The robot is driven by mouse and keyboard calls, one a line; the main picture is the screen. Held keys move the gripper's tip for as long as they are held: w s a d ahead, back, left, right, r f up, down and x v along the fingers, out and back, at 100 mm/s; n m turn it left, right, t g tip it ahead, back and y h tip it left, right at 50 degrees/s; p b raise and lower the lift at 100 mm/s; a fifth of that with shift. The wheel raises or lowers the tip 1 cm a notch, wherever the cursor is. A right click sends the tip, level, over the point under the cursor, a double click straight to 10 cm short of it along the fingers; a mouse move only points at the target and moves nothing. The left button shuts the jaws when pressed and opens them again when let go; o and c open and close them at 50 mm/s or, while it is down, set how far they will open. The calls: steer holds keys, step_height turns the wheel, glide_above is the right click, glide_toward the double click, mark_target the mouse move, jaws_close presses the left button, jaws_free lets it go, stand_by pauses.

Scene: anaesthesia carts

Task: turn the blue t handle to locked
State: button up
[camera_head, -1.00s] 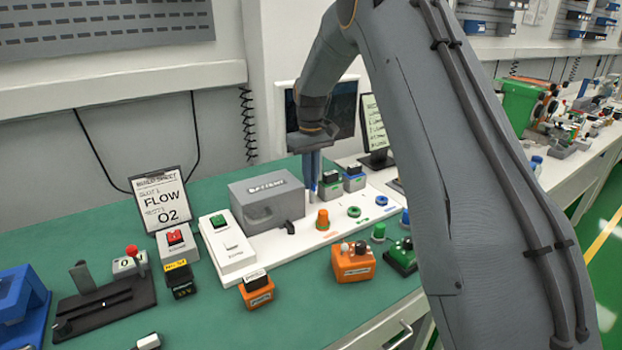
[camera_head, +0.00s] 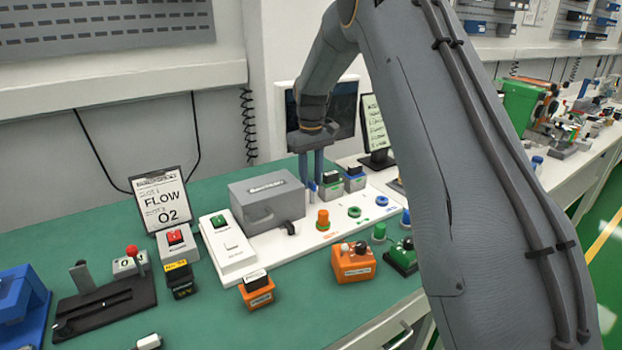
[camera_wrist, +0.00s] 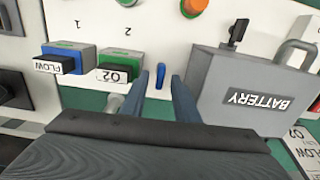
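The blue handle (camera_wrist: 160,77) shows in the wrist view as a small upright blue bar on the white panel. In the head view a small blue piece (camera_head: 312,186) shows just below the fingertips. Its lock marking is not readable. My gripper (camera_head: 311,178) points down beside the grey battery box. In the wrist view my gripper (camera_wrist: 160,82) is open, with one finger to each side of the handle in the picture. There are visible gaps on both sides. I cannot tell whether the fingertips reach down to its height.
The grey BATTERY box (camera_wrist: 245,90) stands close on one side. The FLOW module (camera_wrist: 65,62) and the O2 module (camera_wrist: 117,68) stand on the other. An orange knob (camera_head: 323,219) and a blue ring (camera_head: 381,201) are on the white panel. A sign (camera_head: 160,200) reads FLOW, O2.

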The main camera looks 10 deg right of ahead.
mark_target(311, 182)
step_height(311, 182, up, 8)
steer(key=shift+f+b, duration=0.25)
steer(key=shift+b, duration=0.6)
